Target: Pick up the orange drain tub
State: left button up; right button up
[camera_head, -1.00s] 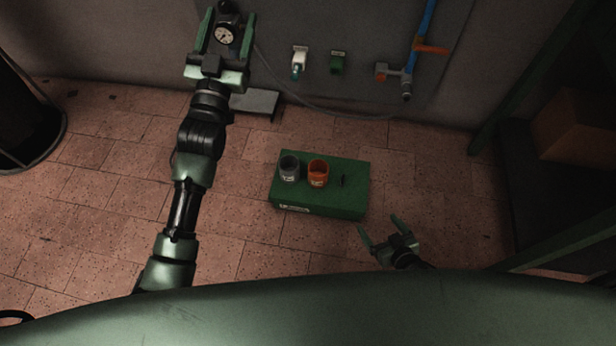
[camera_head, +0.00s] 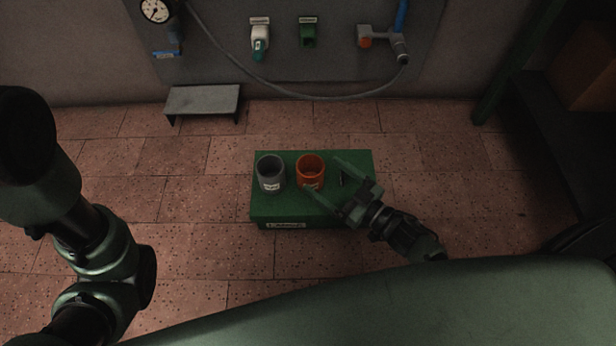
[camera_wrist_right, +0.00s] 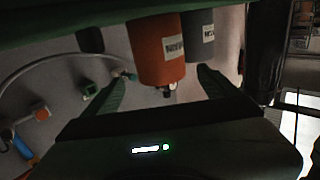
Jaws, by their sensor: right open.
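The orange drain tub (camera_head: 310,173) stands upright on a green box (camera_head: 345,212), just right of a grey tub (camera_head: 270,174). My right gripper (camera_head: 321,174) is open at the tub's right side, its two fingers reaching toward it. In the right wrist view, which looks upside down, the orange tub (camera_wrist_right: 157,52) with a pale label lies ahead between the two fingers (camera_wrist_right: 158,88). I cannot tell if a finger touches it. The grey tub (camera_wrist_right: 200,38) is close beside it there. My left arm is at the left edge; its gripper is out of view.
A dark slot (camera_head: 342,178) is in the box top, by my right fingers. A grey step (camera_head: 203,100) stands near the wall. A hose (camera_head: 300,92), a gauge (camera_head: 155,9) and valves (camera_head: 380,40) are on the wall panel. Tiled floor around the box is clear.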

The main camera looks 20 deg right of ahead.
aim_at(301, 159)
jog(key=b+x, duration=0.1)
jog(key=x, duration=0.1)
jog(key=b+x, duration=0.2)
jog(key=shift+w+a+r, duration=0.2)
jog(key=shift+w+a, duration=0.05)
jog(key=shift+a, duration=0.05)
jog(key=shift+w+a+r, duration=0.1)
jog(key=shift+w+a, duration=0.1)
jog(key=shift+w, duration=0.15)
jog(key=c, duration=1.3)
